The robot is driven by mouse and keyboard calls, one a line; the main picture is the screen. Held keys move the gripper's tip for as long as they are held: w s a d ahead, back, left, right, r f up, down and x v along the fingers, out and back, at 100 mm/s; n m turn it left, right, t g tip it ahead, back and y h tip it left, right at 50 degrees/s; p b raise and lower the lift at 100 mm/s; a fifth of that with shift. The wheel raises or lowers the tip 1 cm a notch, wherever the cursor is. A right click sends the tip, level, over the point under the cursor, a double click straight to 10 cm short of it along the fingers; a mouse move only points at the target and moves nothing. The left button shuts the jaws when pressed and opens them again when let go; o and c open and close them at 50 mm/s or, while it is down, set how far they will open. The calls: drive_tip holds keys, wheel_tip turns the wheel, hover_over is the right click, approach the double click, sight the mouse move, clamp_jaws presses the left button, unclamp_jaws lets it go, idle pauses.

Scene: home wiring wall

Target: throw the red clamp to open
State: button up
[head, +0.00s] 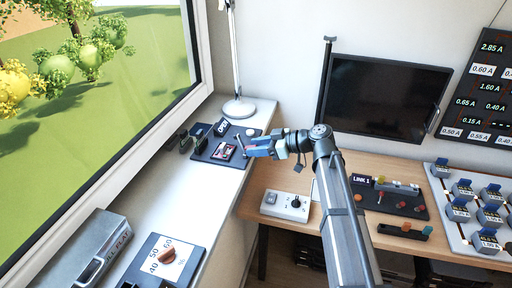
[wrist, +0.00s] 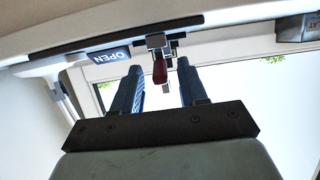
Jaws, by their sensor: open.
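The red clamp (wrist: 159,70) shows in the wrist view as a dark red handle on a metal bracket. It stands in the gap between my two blue fingers, nearer the middle than either finger; I cannot tell whether they touch it. My gripper (head: 250,147) is open, at the right edge of a dark board (head: 206,157) on the white sill. In the head view the clamp is hard to make out beside my fingers.
A white lamp base (head: 239,108) stands behind the board. The window (head: 100,80) runs along the left. A grey box (head: 92,247) and a dial card (head: 166,259) are on the near sill. A switch box (head: 286,205) and a LINK 1 board (head: 395,202) lie on the wooden desk.

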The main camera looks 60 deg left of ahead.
drive_tip(key=v, duration=1.3)
drive_tip(key=shift+w+d, duration=0.1)
idle(0.4)
drive_tip(key=w+d+f+m+t+h, duration=0.3)
drive_tip(key=d+f+m, duration=0.6)
drive_tip(key=d+f, duration=1.15)
drive_tip(key=w+d+f+m+t+h, duration=0.15)
drive_tip(key=w+d+f+m, duration=0.5)
drive_tip(key=d+f, duration=1.4)
drive_tip(key=s+d+f+m+h, duration=0.3)
drive_tip(key=s+d+f+m, duration=0.55)
drive_tip(key=d+f, duration=0.65)
drive_tip(key=s+d+f+m+h, duration=0.1)
drive_tip(key=s+d+f, duration=0.2)
drive_tip(key=s+d, duration=0.4)
drive_tip(key=s+d+f+m+g+h, duration=0.1)
drive_tip(key=s+d+f+m, duration=0.1)
drive_tip(key=s+d, duration=0.4)
drive_tip(key=shift+s+d+f, duration=0.35)
drive_tip(key=shift+s+f, duration=0.3)
drive_tip(key=shift+s, duration=0.5)
